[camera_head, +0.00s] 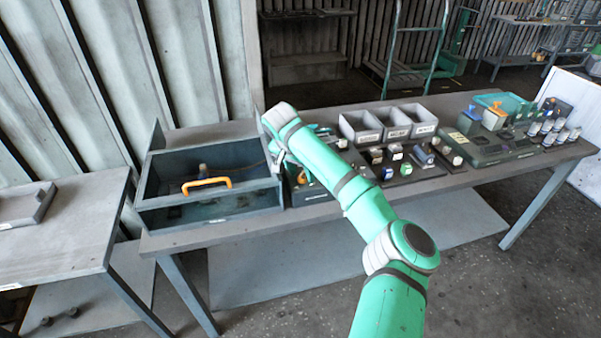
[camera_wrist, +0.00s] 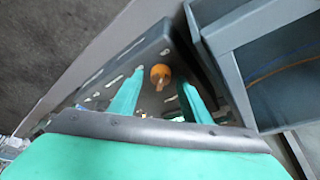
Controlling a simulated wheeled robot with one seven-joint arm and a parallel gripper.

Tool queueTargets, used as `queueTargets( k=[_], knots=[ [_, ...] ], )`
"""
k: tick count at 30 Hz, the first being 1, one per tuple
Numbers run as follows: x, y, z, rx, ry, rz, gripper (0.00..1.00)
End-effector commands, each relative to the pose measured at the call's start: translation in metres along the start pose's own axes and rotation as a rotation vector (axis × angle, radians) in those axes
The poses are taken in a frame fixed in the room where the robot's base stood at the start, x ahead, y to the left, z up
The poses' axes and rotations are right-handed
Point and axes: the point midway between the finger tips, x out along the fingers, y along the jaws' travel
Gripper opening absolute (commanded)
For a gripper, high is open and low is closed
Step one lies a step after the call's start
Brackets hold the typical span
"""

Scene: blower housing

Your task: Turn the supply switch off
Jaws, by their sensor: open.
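An orange round knob (camera_wrist: 160,73), which may be the supply switch, stands on a dark grey panel (camera_wrist: 150,50) in the wrist view. The panel has small pale labels that I cannot read. My gripper (camera_wrist: 161,84) is open, with one green finger to the left of the knob and one to the right. The fingers look apart from the knob, and nothing is between them but the panel and knob. Whether the fingertips reach the knob's height is unclear.
A blue-grey open housing (camera_head: 160,190) with an orange handle (camera_head: 206,184) stands left of the panel. Its wall (camera_wrist: 222,35) is close to my right finger in the wrist view. Grey bins (camera_head: 388,119) and several small parts fill the bench (camera_head: 230,236) to the right.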

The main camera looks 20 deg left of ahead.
Motion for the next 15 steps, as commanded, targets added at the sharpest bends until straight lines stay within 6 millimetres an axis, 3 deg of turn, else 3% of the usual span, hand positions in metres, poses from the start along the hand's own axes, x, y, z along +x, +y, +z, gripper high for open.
queueTargets(
  k=[6, 11, 12, 15],
  knots=[
    [0.0002, -0.0005, 0.0003, -0.001, 0.000, -0.001, 0.43],
    [0.0000, -0.0007, 0.0004, -0.001, 0.000, -0.001, 0.07],
    [0.0000, -0.0007, 0.0004, -0.001, 0.000, -0.001, 0.03],
    [0.0000, -0.0008, 0.0004, -0.001, -0.001, -0.001, 0.03]
  ],
)
